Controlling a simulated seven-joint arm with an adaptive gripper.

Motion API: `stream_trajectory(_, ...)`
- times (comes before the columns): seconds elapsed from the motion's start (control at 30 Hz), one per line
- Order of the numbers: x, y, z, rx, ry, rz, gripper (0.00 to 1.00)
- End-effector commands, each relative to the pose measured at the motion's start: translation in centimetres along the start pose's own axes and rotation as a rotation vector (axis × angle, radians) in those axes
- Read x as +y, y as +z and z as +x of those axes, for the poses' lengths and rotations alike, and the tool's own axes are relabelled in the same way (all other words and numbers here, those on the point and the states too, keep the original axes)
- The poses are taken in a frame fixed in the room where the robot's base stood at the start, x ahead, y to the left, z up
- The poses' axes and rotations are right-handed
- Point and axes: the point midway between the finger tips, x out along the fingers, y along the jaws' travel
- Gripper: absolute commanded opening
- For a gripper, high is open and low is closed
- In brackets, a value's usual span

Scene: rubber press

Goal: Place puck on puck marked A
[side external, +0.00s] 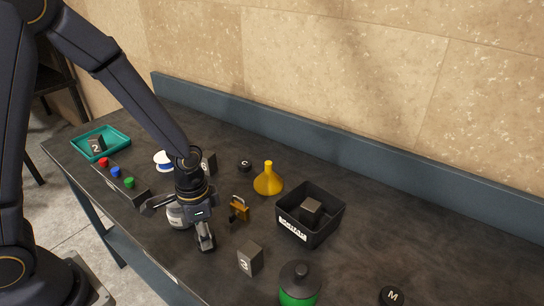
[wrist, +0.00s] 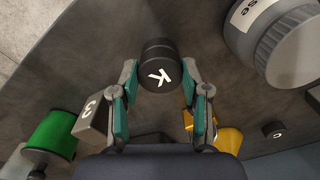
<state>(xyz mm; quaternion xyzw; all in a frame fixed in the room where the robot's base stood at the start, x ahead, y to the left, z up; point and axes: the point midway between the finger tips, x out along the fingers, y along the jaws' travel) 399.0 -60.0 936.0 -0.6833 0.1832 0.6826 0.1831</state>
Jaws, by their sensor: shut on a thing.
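My gripper (wrist: 160,76) is shut on a black puck marked K (wrist: 158,62), with a fingertip at each side of it. The white K faces the wrist camera. A black puck marked M (side external: 391,296) is at the front right. No A mark is readable.
A padlock (side external: 239,209), a yellow funnel (side external: 268,180), a black bin (side external: 323,226) with a block inside and a block marked 3 (side external: 250,260) stand right of my gripper. A green container (side external: 298,288) is at the front. A button box (side external: 125,182) and teal tray (side external: 116,138) are left.

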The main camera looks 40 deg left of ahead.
Motion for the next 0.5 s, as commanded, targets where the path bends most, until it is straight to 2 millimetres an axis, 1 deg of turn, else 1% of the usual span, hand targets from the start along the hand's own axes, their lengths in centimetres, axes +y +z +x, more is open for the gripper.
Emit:
stream_trajectory(0.17,0.0,0.02,0.28,-0.001,0.0,0.0,0.14)
stream_trajectory(0.2,-0.01,0.01,0.26,-0.001,0.0,0.0,0.49)
stream_trajectory(0.4,-0.01,0.01,0.24,0.0,0.0,0.0,0.7)
stream_trajectory(0.5,-0.01,0.0,0.23,0.0,0.0,0.0,0.71)
